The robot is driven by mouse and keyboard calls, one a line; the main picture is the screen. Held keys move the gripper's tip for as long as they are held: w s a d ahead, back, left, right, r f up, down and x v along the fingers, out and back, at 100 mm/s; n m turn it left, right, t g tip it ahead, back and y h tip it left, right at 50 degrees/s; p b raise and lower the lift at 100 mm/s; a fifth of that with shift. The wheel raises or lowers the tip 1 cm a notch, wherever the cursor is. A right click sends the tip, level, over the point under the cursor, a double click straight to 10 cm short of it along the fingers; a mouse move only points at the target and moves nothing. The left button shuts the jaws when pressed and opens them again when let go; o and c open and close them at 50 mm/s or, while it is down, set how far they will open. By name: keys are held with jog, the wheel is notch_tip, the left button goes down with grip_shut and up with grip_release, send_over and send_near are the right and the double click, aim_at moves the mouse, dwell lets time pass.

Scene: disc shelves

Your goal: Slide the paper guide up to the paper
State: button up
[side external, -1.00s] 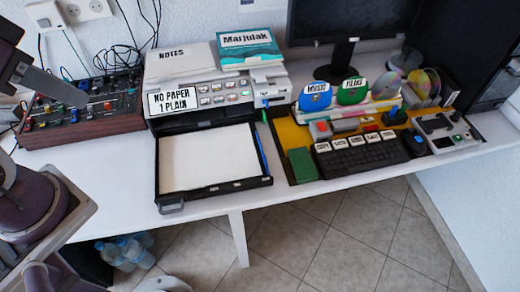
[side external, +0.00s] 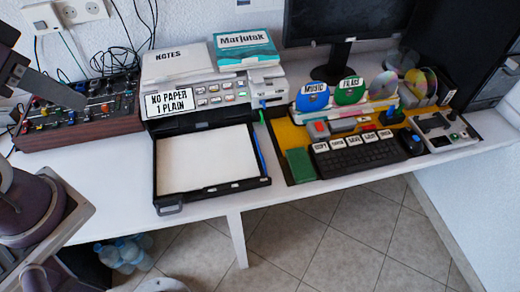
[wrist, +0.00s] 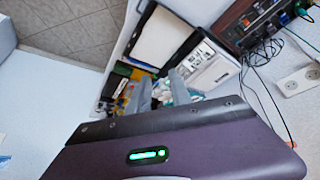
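The paper tray (side external: 165,198) is a black open drawer pulled out from the printer (side external: 205,97). A white paper stack (side external: 205,160) lies flat in it. The paper guide (side external: 259,152) looks like a thin blue strip along the tray's right side, with a narrow dark gap between it and the paper. My gripper is away from the tray, at the left in the side view, where only part of it shows. In the wrist view my gripper (wrist: 160,92) has its two grey fingers apart with nothing clearly between them. The paper (wrist: 163,36) shows beyond them; the guide is not distinct there.
A mixer with knobs (side external: 80,115) stands left of the printer. Right of the tray are a green block (side external: 300,165), a keyboard (side external: 360,155) and discs on a stand (side external: 312,97). The desk left of the tray (side external: 110,180) is clear.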

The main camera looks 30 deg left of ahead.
jog(key=w+d+r+n, duration=0.1)
jog(key=w, duration=0.4)
jog(key=n+g, duration=0.6)
jog(key=n, duration=0.2)
send_over(263, 161)
notch_tip(263, 161, down, 32)
jog(key=shift+r, duration=0.1)
notch_tip(263, 161, down, 7)
grip_shut()
jog(key=shift+w+r, duration=0.1)
